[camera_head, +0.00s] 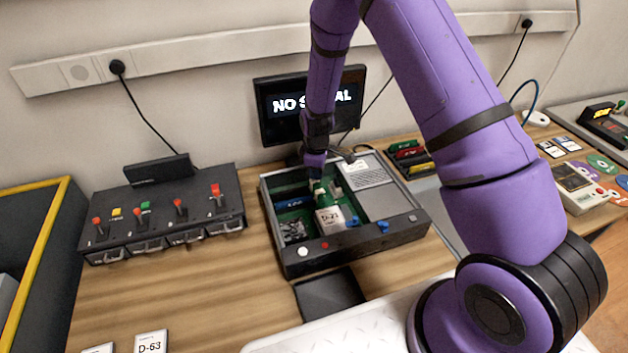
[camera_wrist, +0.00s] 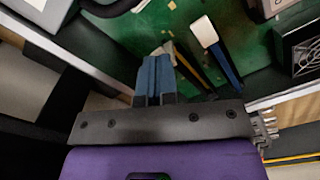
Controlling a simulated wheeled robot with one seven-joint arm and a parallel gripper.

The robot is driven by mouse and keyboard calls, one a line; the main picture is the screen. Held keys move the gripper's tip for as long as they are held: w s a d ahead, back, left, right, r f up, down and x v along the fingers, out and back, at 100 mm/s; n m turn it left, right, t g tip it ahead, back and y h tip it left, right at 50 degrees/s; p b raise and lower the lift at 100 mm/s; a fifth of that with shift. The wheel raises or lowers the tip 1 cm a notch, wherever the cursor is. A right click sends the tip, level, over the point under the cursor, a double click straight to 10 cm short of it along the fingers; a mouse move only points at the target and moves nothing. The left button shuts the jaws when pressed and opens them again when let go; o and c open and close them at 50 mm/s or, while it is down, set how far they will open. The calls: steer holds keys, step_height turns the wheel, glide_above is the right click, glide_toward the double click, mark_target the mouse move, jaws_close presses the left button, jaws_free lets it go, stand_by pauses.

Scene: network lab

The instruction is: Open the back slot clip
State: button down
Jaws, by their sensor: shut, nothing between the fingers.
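An open case (camera_head: 350,248) stands on the bench, with a green circuit board (camera_wrist: 140,28) inside. My gripper (camera_head: 316,178) reaches down into the back of the case, near the slots. In the wrist view its blue fingers (camera_wrist: 156,62) are shut together and empty. A slim dark slot with a pale clip-like end (camera_wrist: 166,48) lies right beside the fingertips; I cannot tell if they touch. A blue slot with a white end (camera_wrist: 204,32) lies to its right. My arm partly hides this area in the head view, and whether either clip is open is unclear.
A card marked D-21 (camera_head: 330,218) lies in the case. The case walls stand close around my gripper. A monitor (camera_head: 275,108) stands behind, and a switch box (camera_head: 162,215) stands left. A fan (camera_wrist: 303,55) shows in the wrist view. Bare bench lies left of the case.

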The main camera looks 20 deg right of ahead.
step_height(320, 180, up, 7)
stand_by(0.8)
stand_by(0.5)
steer(key=s+d+r+m+t, duration=0.15)
steer(key=s+r, duration=0.25)
steer(key=r, duration=0.5)
steer(key=s+d+r+m, duration=0.1)
steer(key=s+r+m, duration=0.15)
steer(key=r, duration=0.65)
steer(key=s+d+r+m+t, duration=0.1)
steer(key=s+r+m, duration=0.1)
steer(key=s+r, duration=0.45)
steer(key=s+d+r+m+t, duration=0.1)
steer(key=s+r+m, duration=0.1)
steer(key=s+r, duration=0.2)
steer(key=s+d+r+m, duration=0.1)
steer(key=s+r, duration=0.3)
steer(key=s, duration=0.6)
steer(key=s+d+r+m+t, duration=0.1)
steer(key=s+r+m, duration=0.2)
steer(key=s, duration=0.4)
steer(key=shift+d+r+t, duration=0.2)
steer(key=shift+r+t, duration=0.15)
steer(key=shift+r, duration=0.25)
